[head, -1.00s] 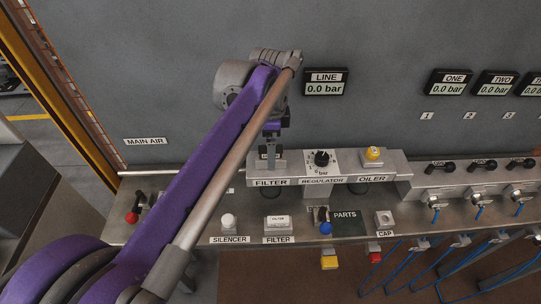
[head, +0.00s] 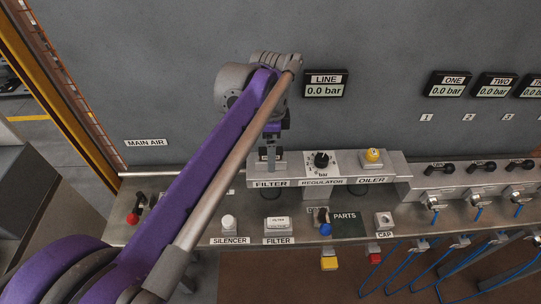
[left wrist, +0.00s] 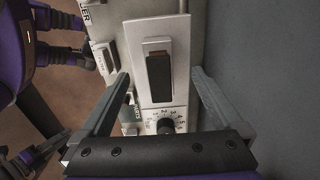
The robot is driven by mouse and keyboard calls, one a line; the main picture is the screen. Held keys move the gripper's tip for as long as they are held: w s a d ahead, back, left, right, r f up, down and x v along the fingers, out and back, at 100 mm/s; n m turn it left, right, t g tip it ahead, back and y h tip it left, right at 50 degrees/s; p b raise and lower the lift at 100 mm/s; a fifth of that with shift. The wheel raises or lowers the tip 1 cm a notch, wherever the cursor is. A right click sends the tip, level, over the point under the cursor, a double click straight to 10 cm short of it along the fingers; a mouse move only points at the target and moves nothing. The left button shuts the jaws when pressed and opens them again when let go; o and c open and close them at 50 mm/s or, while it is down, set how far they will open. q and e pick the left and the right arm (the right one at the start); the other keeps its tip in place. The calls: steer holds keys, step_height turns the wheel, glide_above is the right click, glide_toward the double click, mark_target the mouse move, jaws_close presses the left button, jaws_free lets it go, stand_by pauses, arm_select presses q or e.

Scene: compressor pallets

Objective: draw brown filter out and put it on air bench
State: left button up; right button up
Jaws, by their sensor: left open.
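The brown filter (left wrist: 159,78) is a dark brown block set in a pale slot of the filter housing in the left wrist view. My left gripper (left wrist: 162,92) is open, with one finger on each side of the housing, and does not touch the brown block as far as I can see. In the head view my left gripper (head: 270,154) hangs down over the filter housing (head: 269,183) at the left end of the raised unit. The air bench (head: 190,232) is the grey metal shelf in front. My right gripper is not identifiable in view.
A regulator dial (head: 321,160) and a yellow-topped oiler (head: 372,156) are right of the housing. On the bench stand a silencer (head: 228,222), a white filter piece (head: 278,222), a dark parts mat (head: 349,223) and a cap (head: 384,220). The grey panel rises behind.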

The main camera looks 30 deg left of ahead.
stand_by(0.4)
arm_select(q)
steer(key=shift+c, duration=0.2)
jaws_close()
stand_by(0.3)
steer(key=shift+r+p, duration=0.2)
steer(key=shift+p, duration=0.15)
stand_by(0.8)
steer(key=shift+r+p, duration=2.15)
steer(key=shift+r, duration=0.65)
steer(key=shift+s, duration=0.1)
steer(key=shift+r+p, duration=0.25)
steer(key=shift+p, duration=0.05)
